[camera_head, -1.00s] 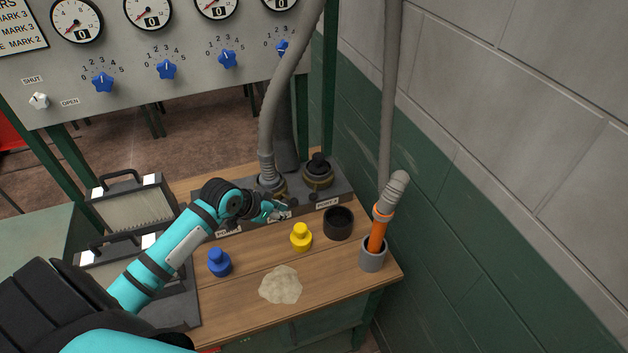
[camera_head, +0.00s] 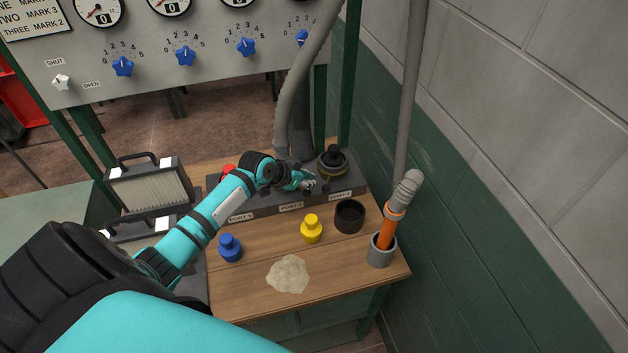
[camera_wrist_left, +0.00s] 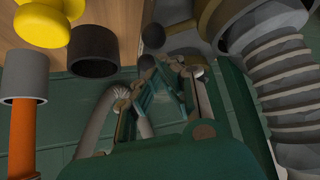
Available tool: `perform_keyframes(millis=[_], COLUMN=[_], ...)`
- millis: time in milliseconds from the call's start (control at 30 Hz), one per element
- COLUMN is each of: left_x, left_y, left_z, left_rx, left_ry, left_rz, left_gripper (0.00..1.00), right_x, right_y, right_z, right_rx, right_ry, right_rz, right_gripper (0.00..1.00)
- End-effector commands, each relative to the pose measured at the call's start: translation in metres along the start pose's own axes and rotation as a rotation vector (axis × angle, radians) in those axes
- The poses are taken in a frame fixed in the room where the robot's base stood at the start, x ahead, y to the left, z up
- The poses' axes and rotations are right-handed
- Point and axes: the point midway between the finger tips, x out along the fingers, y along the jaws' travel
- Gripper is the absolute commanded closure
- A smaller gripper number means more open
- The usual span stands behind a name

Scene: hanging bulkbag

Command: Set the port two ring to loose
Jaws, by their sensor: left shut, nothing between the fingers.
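The port two ring is a brown-bronze collar at the foot of the grey ribbed hose, seen in the left wrist view (camera_wrist_left: 232,20). In the head view my left arm hides it, and the PORT 2 label (camera_head: 290,207) shows in front. How the ring is set cannot be told. My left gripper (camera_head: 312,183) is shut and empty, low over the port block between ports two and three. It also shows in the left wrist view (camera_wrist_left: 160,75), beside the hose and close to small dark ball knobs (camera_wrist_left: 148,64). Contact with a knob cannot be told.
Port three (camera_head: 333,163) carries a black cap, right of the gripper. In front stand a yellow plug (camera_head: 312,229), a black cup (camera_head: 349,216), a blue plug (camera_head: 230,248) and an orange-handled tool in a grey holder (camera_head: 381,256). A pale powder heap (camera_head: 288,273) lies on the bench.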

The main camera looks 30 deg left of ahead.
Motion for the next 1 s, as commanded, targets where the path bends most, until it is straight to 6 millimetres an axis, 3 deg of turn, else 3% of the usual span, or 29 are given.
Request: perform_keyframes(millis=[100, 300, 733, 1000], left_x=[0.017, 0.032, 0.035, 0.036], left_y=[0.0, 0.0, 0.0, 0.0], left_z=[-0.001, 0.0, 0.0, 0.001], left_rx=[-0.001, 0.0, 0.004, 0.07], left_ry=[0.001, 0.0, 0.0, 0.001], left_rz=[0.0, -0.001, 0.001, 0.062], left_gripper=[1.0, 1.0, 1.0, 1.0], right_x=[-0.004, -0.005, -0.004, 0.011], right_y=[-0.002, -0.005, -0.005, -0.004], right_z=[-0.003, 0.002, 0.008, 0.009], right_rx=[0.001, 0.002, 0.001, 0.0], right_ry=[0.004, -0.004, -0.014, -0.014], right_rz=[-0.002, -0.006, -0.007, -0.004], right_gripper=[0.6, 0.6, 0.6, 0.6])
